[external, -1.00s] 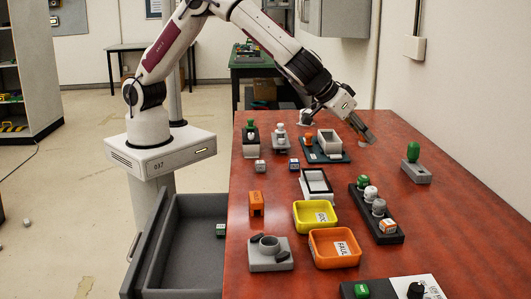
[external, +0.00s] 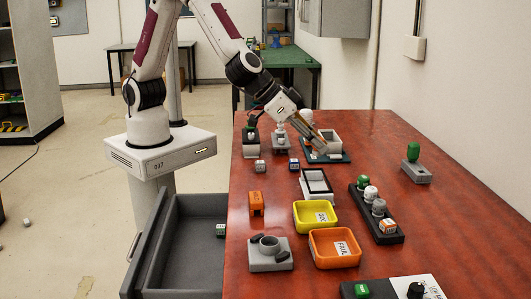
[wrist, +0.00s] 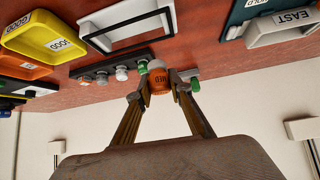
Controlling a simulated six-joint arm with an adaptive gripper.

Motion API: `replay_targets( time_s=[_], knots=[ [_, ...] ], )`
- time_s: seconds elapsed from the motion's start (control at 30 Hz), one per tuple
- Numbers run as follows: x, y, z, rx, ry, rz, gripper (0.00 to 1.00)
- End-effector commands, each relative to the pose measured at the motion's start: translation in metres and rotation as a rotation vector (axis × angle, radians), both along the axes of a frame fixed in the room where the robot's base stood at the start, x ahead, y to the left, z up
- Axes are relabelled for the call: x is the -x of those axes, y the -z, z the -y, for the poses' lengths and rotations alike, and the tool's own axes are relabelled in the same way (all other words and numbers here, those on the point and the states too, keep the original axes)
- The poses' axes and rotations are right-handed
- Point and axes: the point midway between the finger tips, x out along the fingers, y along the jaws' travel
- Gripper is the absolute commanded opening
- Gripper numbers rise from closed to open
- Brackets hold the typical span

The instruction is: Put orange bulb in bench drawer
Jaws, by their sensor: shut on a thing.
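My gripper (wrist: 160,90) is shut on the orange bulb (wrist: 160,82), which shows between the fingertips in the wrist view with dark lettering on its side. In the external view my gripper (external: 318,146) is tilted over the teal board (external: 343,157) at the back of the bench. There the fingers mostly hide the bulb, and its height above the board is hard to tell. The bench drawer (external: 155,268) is pulled open at the bench's left side. A green block (external: 220,230) lies inside it.
A yellow tray (external: 313,222) and an orange tray (external: 348,262) stand mid-bench, near a black-and-white frame (external: 303,188). An orange block (external: 256,198) and a grey fixture (external: 286,262) stand nearer the drawer. A dark rack (external: 391,237) of bulbs stands right.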

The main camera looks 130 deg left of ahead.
Motion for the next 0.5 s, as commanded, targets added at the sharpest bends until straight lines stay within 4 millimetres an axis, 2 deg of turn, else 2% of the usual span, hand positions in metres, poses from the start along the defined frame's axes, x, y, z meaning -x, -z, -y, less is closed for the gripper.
replay_targets(
  time_s=[0.1, 0.5],
  knots=[
    [0.016, -0.006, 0.026, 0.001, 0.067, -0.001, 0.01],
    [0.064, -0.027, 0.101, 0.004, 0.264, -0.005, 0.01]
  ],
)
